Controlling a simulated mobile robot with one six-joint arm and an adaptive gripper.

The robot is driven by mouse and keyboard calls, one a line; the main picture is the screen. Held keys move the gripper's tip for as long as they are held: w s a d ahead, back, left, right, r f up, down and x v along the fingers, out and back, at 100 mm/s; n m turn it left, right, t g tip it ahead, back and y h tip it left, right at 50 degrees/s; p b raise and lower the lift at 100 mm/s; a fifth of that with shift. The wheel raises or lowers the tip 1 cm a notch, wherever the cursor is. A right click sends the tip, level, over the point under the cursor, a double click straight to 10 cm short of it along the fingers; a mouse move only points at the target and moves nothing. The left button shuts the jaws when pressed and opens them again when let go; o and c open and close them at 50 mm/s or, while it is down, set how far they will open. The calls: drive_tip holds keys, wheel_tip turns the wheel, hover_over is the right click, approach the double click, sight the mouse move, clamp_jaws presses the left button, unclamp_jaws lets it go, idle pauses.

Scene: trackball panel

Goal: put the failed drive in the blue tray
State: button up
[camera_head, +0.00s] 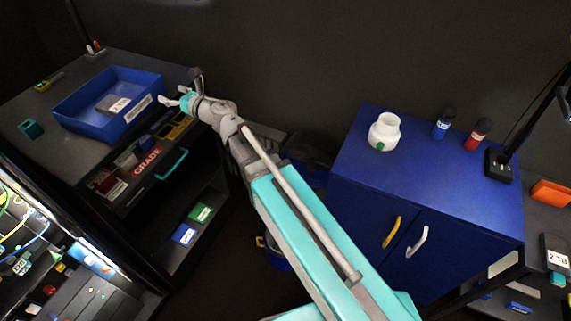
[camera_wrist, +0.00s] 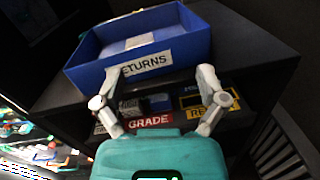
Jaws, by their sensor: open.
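The blue tray (camera_head: 88,127) stands on top of the dark cabinet at the left, with a white label on its front wall. In the wrist view the tray (camera_wrist: 190,45) reads RETURNS on that label. A grey drive marked 2 TB (camera_head: 114,104) lies inside the tray; it also shows there as a pale block in the wrist view (camera_wrist: 138,41). Whether it is the failed one, I cannot tell. My gripper (camera_head: 181,88) is open and empty, just outside the tray's right front side. In the wrist view its fingers (camera_wrist: 160,74) are spread before the labelled wall.
An open drawer (camera_head: 130,190) under the tray holds labelled bins, one reading GRADE. A blue cabinet (camera_head: 350,165) at the right carries a white jar (camera_head: 384,132) and blue and red bottles. Another 2 TB drive (camera_head: 556,252) stands at the far right.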

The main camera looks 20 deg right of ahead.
drive_tip(key=w+d+f+m+t+h, duration=0.1)
drive_tip(key=w+d+m+t+h, duration=0.1)
drive_tip(key=d+m+h, duration=0.45)
drive_tip(key=w+d+m+t+h, duration=0.2)
drive_tip(key=d+m+h, duration=0.2)
drive_tip(key=d+m, duration=0.45)
drive_tip(key=s+d+f+m+g+h, duration=0.3)
drive_tip(key=d+f+m+h, duration=0.3)
drive_tip(key=d+m, duration=0.5)
drive_tip(key=s+d+f+m+g, duration=0.5)
drive_tip(key=s+f+m+g, duration=0.2)
drive_tip(key=s+f+m, duration=0.3)
drive_tip(key=s+a+f+m+g+y, duration=0.1)
drive_tip(key=s+f+m+g+y, duration=0.1)
drive_tip(key=s+m+g, duration=0.5)
drive_tip(key=s+y, duration=0.1)
drive_tip(key=s, duration=0.2)
drive_tip(key=shift+s+a+f, duration=0.25)
drive_tip(key=shift+s, duration=0.1)
